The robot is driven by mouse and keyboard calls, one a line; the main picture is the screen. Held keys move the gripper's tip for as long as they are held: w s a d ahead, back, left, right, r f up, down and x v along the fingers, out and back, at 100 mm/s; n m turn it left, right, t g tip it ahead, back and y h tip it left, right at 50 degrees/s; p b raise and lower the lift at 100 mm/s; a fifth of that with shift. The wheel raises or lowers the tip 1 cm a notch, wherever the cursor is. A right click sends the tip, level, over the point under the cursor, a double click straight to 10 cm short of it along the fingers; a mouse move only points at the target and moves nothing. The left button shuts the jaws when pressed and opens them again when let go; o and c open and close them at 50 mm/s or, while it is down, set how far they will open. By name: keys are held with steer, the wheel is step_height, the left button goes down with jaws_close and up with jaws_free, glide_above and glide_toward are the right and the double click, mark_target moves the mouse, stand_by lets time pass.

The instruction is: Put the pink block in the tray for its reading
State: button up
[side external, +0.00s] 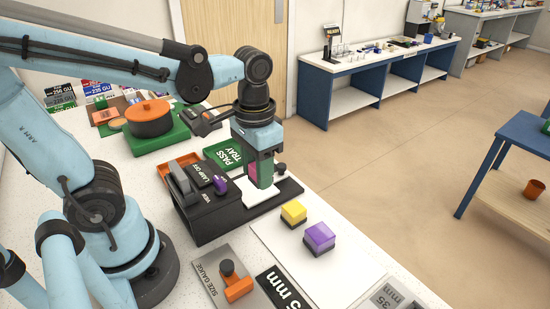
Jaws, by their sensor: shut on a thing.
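My gripper (262,170) points down and is shut on the pink block (252,172), which is mostly hidden by the green-tipped fingers. They are over or at the white plate (262,199) on a black stand beside a black instrument; I cannot tell if the block touches the plate. The instrument (212,210) has a purple knob and labels reading LAMP OFF and VIEW. A green tray marked PASS TRAY (224,155) lies just behind and left of my gripper. An orange tray (170,168) lies farther left, partly hidden by the instrument.
A yellow block (293,211) and a purple block (319,236) sit on a white sheet in front. A size gauge with an orange piece (237,287) is at the front. An orange round lidded pot (150,119) stands on a green base at the back left.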

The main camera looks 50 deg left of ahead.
steer(key=d+r, duration=0.2)
steer(key=d, duration=0.1)
steer(key=n, duration=1.8)
glide_toward(182, 164)
steer(key=s+d+r, duration=0.1)
steer(key=d+r, duration=0.2)
steer(key=d, duration=0.2)
steer(key=shift+f, duration=4.55)
steer(key=shift+f, duration=0.15)
steer(key=o, duration=1.2)
